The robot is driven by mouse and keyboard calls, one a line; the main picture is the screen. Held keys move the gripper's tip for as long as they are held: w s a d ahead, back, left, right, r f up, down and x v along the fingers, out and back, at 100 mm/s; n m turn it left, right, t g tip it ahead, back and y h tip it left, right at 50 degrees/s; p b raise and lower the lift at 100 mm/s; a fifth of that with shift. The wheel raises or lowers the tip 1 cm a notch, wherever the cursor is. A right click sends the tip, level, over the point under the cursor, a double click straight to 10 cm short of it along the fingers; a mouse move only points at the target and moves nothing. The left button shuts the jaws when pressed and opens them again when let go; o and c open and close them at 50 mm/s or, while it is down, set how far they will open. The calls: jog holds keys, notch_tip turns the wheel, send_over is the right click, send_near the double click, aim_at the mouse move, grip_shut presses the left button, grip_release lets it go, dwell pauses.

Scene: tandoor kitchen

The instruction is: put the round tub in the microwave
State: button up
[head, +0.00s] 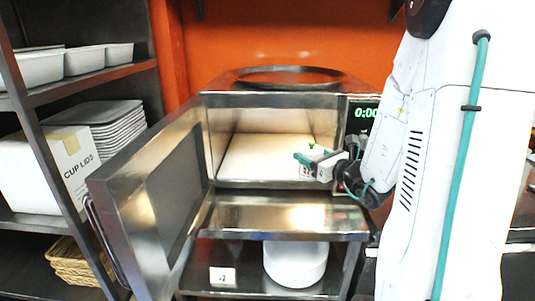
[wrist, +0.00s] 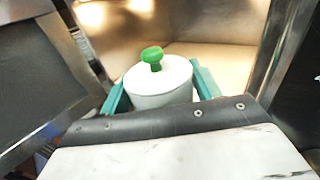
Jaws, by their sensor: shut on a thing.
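The round tub (wrist: 160,92) is white with a lid and a green knob, seen upright in the wrist view. My gripper (wrist: 160,95) is shut on it, with one teal finger on each side. In the head view my gripper (head: 320,160) is at the right part of the microwave's opening, and only a little of the tub (head: 316,149) shows there. The microwave (head: 270,92) is steel, its door (head: 150,190) swung open to the left. Its pale cavity floor (head: 265,158) looks empty apart from the gripper and tub at the front. I cannot tell whether the tub touches the floor.
The microwave stands above a steel shelf (head: 280,217), with a white round container (head: 295,265) below. A dark round tray (head: 290,76) lies on its top. The left rack holds white bins (head: 85,60), stacked trays (head: 95,112), a cup-lids box (head: 75,155) and a basket (head: 75,262).

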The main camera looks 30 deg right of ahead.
jog(key=shift+w+d+f, duration=0.1)
jog(key=shift+w+f, duration=0.7)
jog(key=shift+w, duration=1.8)
jog(key=shift+w+f, duration=0.85)
jog(key=shift+w, duration=1.8)
jog(key=shift+w+d+f, duration=0.1)
jog(key=shift+w+f, duration=0.7)
jog(key=shift+w, duration=1.8)
jog(key=shift+f, duration=0.15)
jog(key=o, duration=1.3)
jog(key=shift+c, duration=0.2)
